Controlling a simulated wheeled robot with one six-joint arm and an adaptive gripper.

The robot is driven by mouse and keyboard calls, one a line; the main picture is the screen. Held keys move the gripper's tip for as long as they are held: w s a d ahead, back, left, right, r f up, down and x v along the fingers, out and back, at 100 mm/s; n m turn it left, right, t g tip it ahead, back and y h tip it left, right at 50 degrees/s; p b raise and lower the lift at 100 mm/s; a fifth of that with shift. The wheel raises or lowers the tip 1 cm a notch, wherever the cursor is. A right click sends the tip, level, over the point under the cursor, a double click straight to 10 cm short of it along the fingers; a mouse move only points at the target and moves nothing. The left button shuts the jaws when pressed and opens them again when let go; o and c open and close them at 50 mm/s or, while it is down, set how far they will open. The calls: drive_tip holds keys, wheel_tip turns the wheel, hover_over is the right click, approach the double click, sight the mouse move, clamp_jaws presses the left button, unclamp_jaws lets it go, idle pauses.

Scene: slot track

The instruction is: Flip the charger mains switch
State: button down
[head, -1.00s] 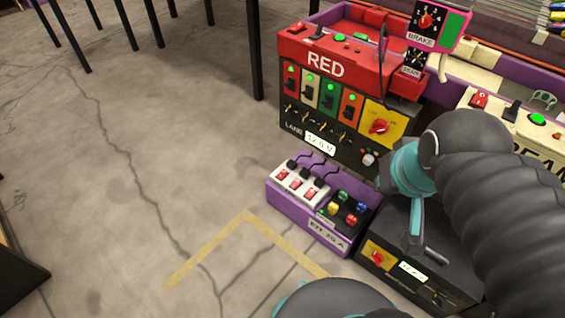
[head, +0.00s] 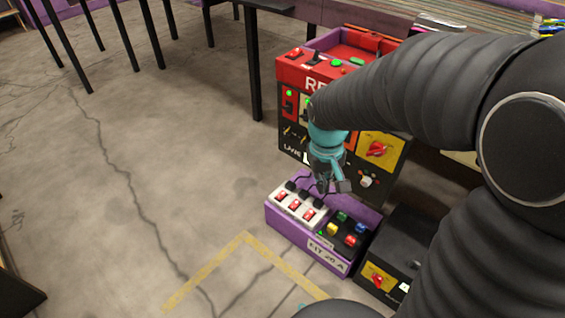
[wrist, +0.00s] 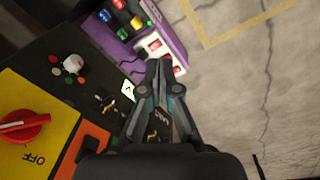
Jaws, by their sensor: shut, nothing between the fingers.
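My gripper (head: 334,188) is shut and empty, pointing down just above the back of the purple box. In the wrist view its fingertips (wrist: 159,66) overlap the edge of the white switch strip. That white strip (head: 298,203) carries red rocker switches with black plugs behind them. A black box (head: 408,240) stands to the right, with a red rotary knob (head: 378,280) on a yellow plate. The RED lane cabinet has its own red rotary knob (head: 376,149) on a yellow plate, with OFF legible beside it in the wrist view. No label reading "charger" is legible.
The purple box (head: 338,264), marked PIT 20 A, also holds several coloured connectors (head: 341,229). The RED cabinet (head: 290,72) stands close behind, partly hidden by my arm. Yellow tape (head: 205,268) marks the floor, which is clear at left.

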drive_tip(key=w+a+f+n+h, duration=0.1)
drive_tip(key=w+a+f+n, duration=0.1)
drive_tip(key=w+a+f, duration=0.45)
drive_tip(key=w+a+f+n, duration=0.2)
drive_tip(key=w+a+f, duration=0.1)
drive_tip(key=w+f, duration=0.6)
drive_tip(key=n+t, duration=0.1)
drive_tip(key=n, duration=0.2)
hover_over(282, 192)
drive_tip(key=s+a, duration=0.2)
drive_tip(key=s, duration=0.1)
wheel_tip(282, 192, down, 3)
drive_tip(key=shift+w+a+p, duration=0.1)
drive_tip(key=shift+p, duration=0.2)
drive_tip(key=f, duration=0.4)
drive_tip(key=w+d+f, duration=0.1)
drive_tip(key=f, duration=0.4)
drive_tip(key=w+f, duration=0.1)
drive_tip(key=f, duration=0.3)
drive_tip(key=shift+w+d+f, duration=0.1)
drive_tip(key=shift+d+f, duration=0.25)
drive_tip(key=shift+d, duration=0.05)
drive_tip(key=shift+f, duration=0.1)
